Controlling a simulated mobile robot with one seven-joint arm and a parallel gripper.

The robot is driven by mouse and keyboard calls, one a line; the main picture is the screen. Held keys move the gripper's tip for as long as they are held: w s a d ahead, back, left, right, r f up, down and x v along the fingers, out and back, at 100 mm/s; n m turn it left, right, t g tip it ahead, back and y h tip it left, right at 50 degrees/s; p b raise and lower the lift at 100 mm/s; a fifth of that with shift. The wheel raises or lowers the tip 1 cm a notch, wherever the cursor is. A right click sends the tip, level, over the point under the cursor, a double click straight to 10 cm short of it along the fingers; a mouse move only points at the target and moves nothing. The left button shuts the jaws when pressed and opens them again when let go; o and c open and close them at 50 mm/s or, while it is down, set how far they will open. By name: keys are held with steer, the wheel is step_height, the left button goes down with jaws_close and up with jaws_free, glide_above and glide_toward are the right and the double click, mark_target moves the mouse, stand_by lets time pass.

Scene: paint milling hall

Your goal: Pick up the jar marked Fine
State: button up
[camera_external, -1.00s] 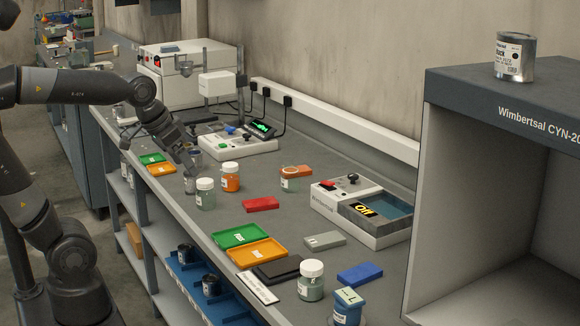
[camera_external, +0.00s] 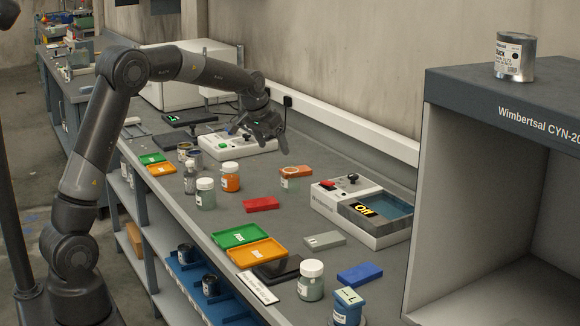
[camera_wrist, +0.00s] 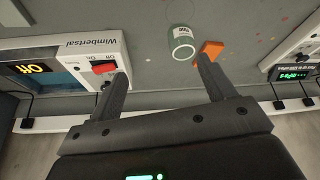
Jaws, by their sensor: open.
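Several small labelled jars stand on the grey bench; I cannot read which is marked Fine. A pale green jar (camera_external: 289,182) stands beside an orange block (camera_external: 303,170), below and right of my gripper (camera_external: 272,140). In the wrist view this jar (camera_wrist: 182,50) lies ahead of my open, empty fingers (camera_wrist: 163,88), its label small, with the orange block (camera_wrist: 211,50) near the right fingertip. Other jars are a white-lidded pale one (camera_external: 205,195), an orange one (camera_external: 230,178), a small clear one (camera_external: 190,178) and a white-lidded front one (camera_external: 311,282).
A white device with a green display (camera_external: 238,147) stands under my gripper. A Wimbertsal box reading Off (camera_external: 355,215) is to the right. A green tray (camera_external: 241,237), an orange tray (camera_external: 257,252) and a red block (camera_external: 261,204) lie in front. A large grey cabinet (camera_external: 470,200) bounds the right.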

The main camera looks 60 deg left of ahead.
glide_above(285, 169)
steer(key=s, duration=0.2)
steer(key=shift+n, duration=0.3)
steer(key=f, duration=0.6)
steer(key=shift+d+f, duration=0.35)
steer(key=x, duration=0.5)
steer(key=shift+a+f, duration=0.1)
steer(key=shift+f, duration=0.05)
steer(key=shift+w+x, duration=0.15)
steer(key=shift+x, duration=1.2)
steer(key=shift+w+x, duration=0.2)
steer(key=shift+x, duration=1.15)
steer(key=shift+a, duration=0.15)
steer(key=c, duration=1.1)
